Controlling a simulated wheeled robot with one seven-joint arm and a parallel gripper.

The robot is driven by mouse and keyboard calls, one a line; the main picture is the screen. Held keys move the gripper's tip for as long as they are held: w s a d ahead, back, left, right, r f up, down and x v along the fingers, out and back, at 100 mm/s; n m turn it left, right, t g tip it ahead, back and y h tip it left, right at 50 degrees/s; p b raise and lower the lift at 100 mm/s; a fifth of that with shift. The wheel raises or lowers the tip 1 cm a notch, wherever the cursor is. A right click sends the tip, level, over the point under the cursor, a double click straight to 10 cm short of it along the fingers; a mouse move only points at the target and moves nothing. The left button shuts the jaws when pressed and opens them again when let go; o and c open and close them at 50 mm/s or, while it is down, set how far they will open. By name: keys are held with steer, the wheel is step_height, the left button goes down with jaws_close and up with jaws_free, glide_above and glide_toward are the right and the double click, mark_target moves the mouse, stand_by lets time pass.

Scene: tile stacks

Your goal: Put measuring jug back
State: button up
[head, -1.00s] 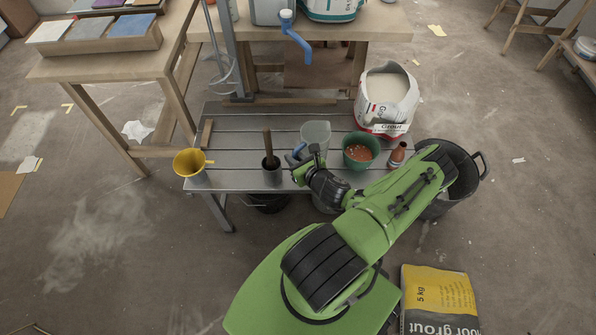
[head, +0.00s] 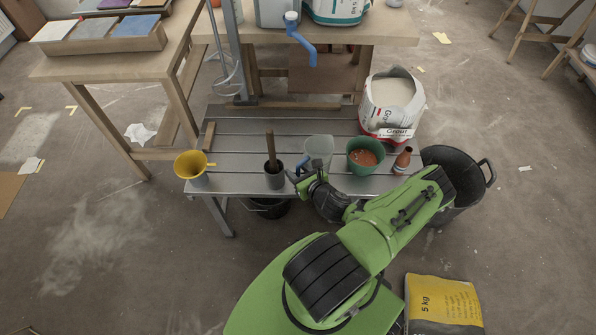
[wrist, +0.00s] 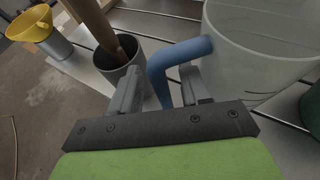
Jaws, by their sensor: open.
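The measuring jug (head: 320,147) is a clear, cloudy vessel with a blue handle. It stands upright on the grey slatted bench, between the dark cup with a wooden stick and the green pot. It fills the upper right of the wrist view (wrist: 262,45), its base partly out of sight. My gripper (head: 301,173) is at the jug's handle side. In the wrist view my gripper (wrist: 159,72) is open, with one finger on each side of the blue handle (wrist: 165,70). A gap shows beside the handle.
The dark cup (head: 274,180) is close to my gripper's left finger. A yellow funnel (head: 190,166) is at the bench's left end. The green pot (head: 364,156), a brown bottle (head: 403,160) and a grout sack (head: 391,104) are to the right. The bench (head: 240,150) behind the cup is clear.

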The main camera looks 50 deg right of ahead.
steer(key=shift+s+r, duration=0.15)
steer(key=shift+r, duration=0.15)
steer(key=p+v, duration=0.4)
steer(key=v, duration=0.8)
steer(key=w+a+r+n+g+y, duration=0.4)
steer(key=r+n, duration=0.4)
steer(key=n, duration=0.5)
steer(key=w+a+r+n+g+y, duration=0.35)
steer(key=a+r+n, duration=0.35)
steer(key=n, duration=0.5)
steer(key=s+a+r+n+h, duration=0.1)
steer(key=s+a+r+n, duration=0.2)
steer(key=r, duration=0.4)
steer(key=s+a+r+n+h, duration=0.1)
steer(key=s+a+r+n, duration=0.2)
steer(key=a+r+n, duration=0.2)
steer(key=s+a+r+n+h, duration=0.2)
steer(key=r+n, duration=0.4)
steer(key=r, duration=0.3)
steer(key=shift+s+a, duration=0.8)
steer(key=shift+a, duration=0.2)
